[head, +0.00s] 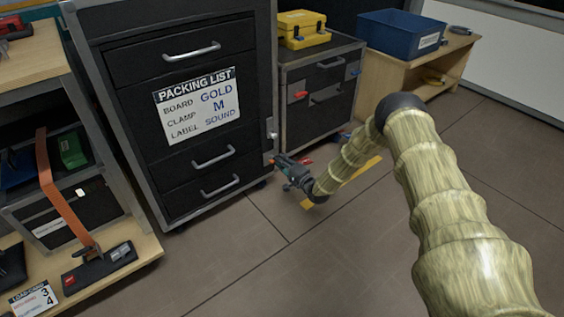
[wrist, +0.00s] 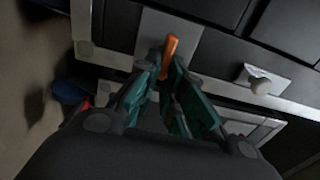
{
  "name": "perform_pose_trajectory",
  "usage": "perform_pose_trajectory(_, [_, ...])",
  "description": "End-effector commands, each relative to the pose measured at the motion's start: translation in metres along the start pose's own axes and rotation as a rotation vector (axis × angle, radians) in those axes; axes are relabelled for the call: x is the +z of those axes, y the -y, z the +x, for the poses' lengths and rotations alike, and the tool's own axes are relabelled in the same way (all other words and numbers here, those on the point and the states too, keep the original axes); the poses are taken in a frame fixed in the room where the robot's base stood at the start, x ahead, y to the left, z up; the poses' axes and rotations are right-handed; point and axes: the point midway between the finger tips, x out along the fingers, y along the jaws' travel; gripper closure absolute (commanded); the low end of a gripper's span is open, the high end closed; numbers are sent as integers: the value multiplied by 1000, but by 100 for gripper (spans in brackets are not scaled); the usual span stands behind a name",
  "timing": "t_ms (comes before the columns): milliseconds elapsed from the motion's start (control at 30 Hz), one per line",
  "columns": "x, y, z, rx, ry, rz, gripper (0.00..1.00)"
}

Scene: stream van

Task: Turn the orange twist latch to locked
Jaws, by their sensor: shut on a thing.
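The orange twist latch (wrist: 171,46) is a narrow handle on a light grey plate (wrist: 152,28), seen in the wrist view. My gripper (wrist: 167,66) has its teal fingers closed on either side of the latch, and its outer end shows past the fingertips. In the head view my gripper (head: 281,161) is at the lower right edge of the dark drawer cabinet (head: 130,110). The latch is too small there to read its position. The fingers hide its near end, and no locked mark can be read.
A silver knob (wrist: 257,82) sticks out right of the latch in the wrist view. A second dark cabinet (head: 318,105) with a yellow case (head: 302,30) stands behind my gripper. A shelf (head: 125,245) stands at left. The floor (head: 270,270) in front is clear.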

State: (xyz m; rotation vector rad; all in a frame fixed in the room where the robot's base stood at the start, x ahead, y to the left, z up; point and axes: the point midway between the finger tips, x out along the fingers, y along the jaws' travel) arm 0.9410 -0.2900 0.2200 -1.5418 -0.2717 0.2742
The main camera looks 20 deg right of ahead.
Motion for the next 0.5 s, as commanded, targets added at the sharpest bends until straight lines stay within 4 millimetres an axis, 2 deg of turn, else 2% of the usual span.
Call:
perform_pose_trajectory(367, [-3, -2, -2, 3, -4, 4, 100])
perform_pose_trajectory(400, [-3, -2, -2, 3, -4, 4, 87])
perform_pose_trajectory(500, [-2, -1, -1, 2, -3, 4, 69])
